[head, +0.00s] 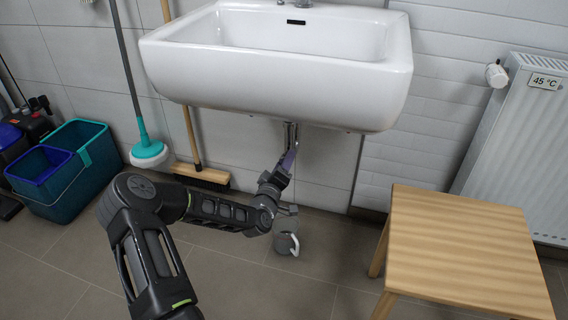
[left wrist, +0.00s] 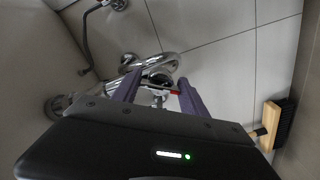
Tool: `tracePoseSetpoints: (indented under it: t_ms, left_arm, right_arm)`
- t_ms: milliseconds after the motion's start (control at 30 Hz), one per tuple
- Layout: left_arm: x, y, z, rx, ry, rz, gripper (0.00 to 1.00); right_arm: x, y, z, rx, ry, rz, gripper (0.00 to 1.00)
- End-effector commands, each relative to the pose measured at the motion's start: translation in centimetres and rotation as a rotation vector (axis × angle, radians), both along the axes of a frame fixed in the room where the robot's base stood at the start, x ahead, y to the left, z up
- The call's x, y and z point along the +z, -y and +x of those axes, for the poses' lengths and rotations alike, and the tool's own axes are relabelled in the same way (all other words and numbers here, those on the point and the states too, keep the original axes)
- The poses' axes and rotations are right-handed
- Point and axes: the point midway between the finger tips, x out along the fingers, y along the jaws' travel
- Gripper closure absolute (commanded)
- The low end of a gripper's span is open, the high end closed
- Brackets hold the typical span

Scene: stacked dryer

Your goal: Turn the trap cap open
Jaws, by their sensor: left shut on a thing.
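The chrome trap pipework hangs under the white sink (head: 280,60); in the head view only a short piece of pipe (head: 291,134) shows above my left gripper (head: 291,150). In the left wrist view the curved chrome trap (left wrist: 150,63) shows just beyond the purple fingers. My left gripper (left wrist: 160,82) is shut on the trap cap, a small round chrome part (left wrist: 160,97) between its fingers, with dark and red bits beside it. The fingers and the sink hide much of the trap in the head view. My right gripper is in neither view.
A grey container with a white handle (head: 286,244) stands on the floor below the trap. A wooden stool (head: 460,245) and a radiator (head: 520,140) are at right. A broom (head: 200,176), mop (head: 148,153) and teal bucket (head: 90,175) are at left.

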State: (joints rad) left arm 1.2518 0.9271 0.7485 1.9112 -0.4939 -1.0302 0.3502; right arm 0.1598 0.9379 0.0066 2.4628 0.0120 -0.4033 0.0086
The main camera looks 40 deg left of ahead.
Motion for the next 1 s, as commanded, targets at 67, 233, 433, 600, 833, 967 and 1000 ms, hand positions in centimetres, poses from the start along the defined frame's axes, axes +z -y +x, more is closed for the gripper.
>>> tracePoseSetpoints:
  t_ms: [67, 233, 433, 600, 833, 967, 1000]
  left_arm:
    - [-0.03, 0.00, -0.02, 0.001, -0.001, 0.000, 0.90]
    - [-0.03, -0.01, -0.03, 0.001, 0.003, -0.013, 0.90]
    - [-0.02, -0.02, -0.03, 0.001, 0.024, -0.071, 0.90]
    - [-0.02, -0.02, -0.03, 0.001, 0.056, -0.163, 0.90]
    - [-0.04, -0.03, -0.04, 0.001, 0.109, -0.316, 0.90]
    - [-0.07, -0.04, -0.06, 0.001, 0.135, -0.393, 0.90]
    - [-0.08, -0.05, -0.06, 0.001, 0.143, -0.415, 0.90]
  right_arm:
    - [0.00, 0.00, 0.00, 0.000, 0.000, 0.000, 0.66]
    - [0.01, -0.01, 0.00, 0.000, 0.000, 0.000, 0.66]
    - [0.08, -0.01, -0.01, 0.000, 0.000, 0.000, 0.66]
    - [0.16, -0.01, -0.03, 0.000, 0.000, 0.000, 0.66]
    - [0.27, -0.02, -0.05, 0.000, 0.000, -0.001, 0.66]
    - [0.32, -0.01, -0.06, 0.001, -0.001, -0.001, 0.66]
    - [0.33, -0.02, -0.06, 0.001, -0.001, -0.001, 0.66]
